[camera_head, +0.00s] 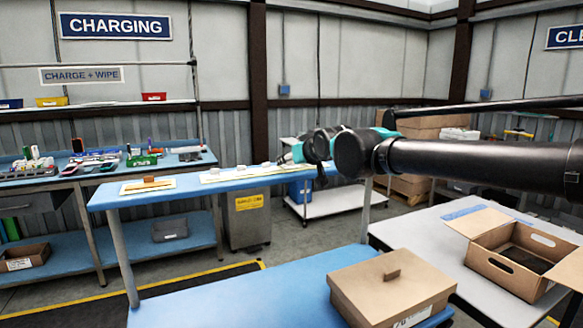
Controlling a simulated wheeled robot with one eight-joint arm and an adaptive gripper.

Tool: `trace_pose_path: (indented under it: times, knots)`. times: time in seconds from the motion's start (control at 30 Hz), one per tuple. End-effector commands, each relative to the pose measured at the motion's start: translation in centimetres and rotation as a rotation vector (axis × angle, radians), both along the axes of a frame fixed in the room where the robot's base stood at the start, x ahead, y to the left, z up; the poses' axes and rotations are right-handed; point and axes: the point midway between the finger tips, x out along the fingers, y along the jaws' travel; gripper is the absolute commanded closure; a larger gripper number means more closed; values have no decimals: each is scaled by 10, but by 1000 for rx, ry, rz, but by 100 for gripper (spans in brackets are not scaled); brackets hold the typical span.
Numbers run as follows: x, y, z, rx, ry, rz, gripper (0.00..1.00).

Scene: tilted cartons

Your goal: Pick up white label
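A white label (413,319) shows on the front side of the closed brown carton (365,285), cut off by the bottom edge of the picture. Pale flat sheets (147,186) and small white pieces (214,171) lie on the long blue bench (110,197); I cannot tell whether any is a label. My arm reaches in from the right, and my gripper end (284,158) is over the right part of that bench. The fingers are small and partly hidden by my wrist, so their opening and any held thing cannot be made out.
An open carton (500,262) stands on a grey table (400,231) at the right. The blue tabletop (230,298) left of the closed carton is clear. A cluttered bench (30,180) stands at the left. A cart (335,203) and stacked cartons (410,188) are behind.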

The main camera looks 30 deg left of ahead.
Motion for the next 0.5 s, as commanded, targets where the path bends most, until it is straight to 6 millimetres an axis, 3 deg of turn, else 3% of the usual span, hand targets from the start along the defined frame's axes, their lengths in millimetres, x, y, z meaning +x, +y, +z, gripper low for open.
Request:
trace_pose_path:
  times: [0.1, 0.37, 0.5]
  knots:
    - [0, 0, 0, 0, 0, 0, 53]
    - [0, 0, 0, 0, 0, 0, 84]
    - [0, 0, 0, 0, 0, 0, 88]
